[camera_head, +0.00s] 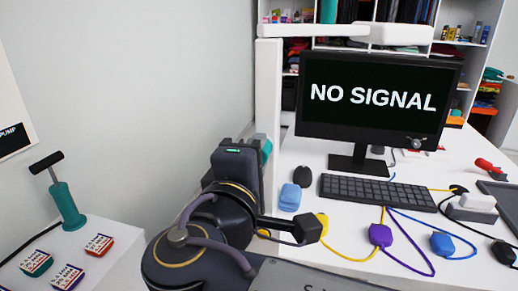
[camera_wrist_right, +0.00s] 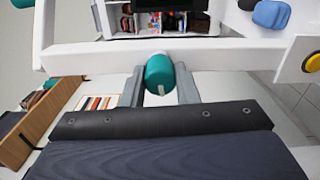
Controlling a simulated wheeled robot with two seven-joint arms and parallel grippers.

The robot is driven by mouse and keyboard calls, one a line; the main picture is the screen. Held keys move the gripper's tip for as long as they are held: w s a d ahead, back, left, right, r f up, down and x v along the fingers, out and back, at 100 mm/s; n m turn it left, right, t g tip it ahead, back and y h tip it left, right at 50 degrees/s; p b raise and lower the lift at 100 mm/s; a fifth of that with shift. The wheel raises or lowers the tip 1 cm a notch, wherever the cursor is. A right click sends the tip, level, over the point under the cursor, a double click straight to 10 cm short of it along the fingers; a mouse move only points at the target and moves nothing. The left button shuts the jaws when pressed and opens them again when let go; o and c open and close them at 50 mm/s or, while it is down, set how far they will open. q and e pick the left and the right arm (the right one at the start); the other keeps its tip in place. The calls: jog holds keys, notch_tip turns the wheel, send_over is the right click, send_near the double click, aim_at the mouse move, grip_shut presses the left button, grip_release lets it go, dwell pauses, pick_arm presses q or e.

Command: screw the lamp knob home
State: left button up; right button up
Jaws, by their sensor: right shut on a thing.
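The desk lamp has a white post (camera_head: 268,85) at the desk's left edge, with an arm and white head (camera_head: 395,34) above the monitor. The teal knob (camera_head: 266,150) is at the post's lower part, partly hidden by my right gripper (camera_head: 257,148). In the right wrist view the knob (camera_wrist_right: 160,76) sits between the two grey fingers (camera_wrist_right: 159,85), which are shut on it. A pale mark shows on its near end. The white post (camera_wrist_right: 95,58) crosses behind it. I cannot tell whether any gap is left between knob and post. My left gripper is not in view.
A white side table (camera_head: 110,262) at left holds a teal pump (camera_head: 66,205) and small boxes. Shelves (camera_head: 460,30) stand behind.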

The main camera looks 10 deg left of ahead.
jog(key=shift+f+b, duration=0.1)
jog(key=shift+b, duration=0.3)
jog(key=shift+m+b, duration=1.8)
jog(key=shift+b, duration=0.3)
jog(key=shift+m+b, duration=2.3)
jog(key=shift+b, duration=0.2)
jog(key=shift+m+b, duration=2.3)
jog(key=shift+m, duration=0.2)
jog(key=m+b, duration=0.2)
jog(key=m, duration=0.1)
jog(key=shift+m, duration=0.5)
jog(key=o, duration=1.1)
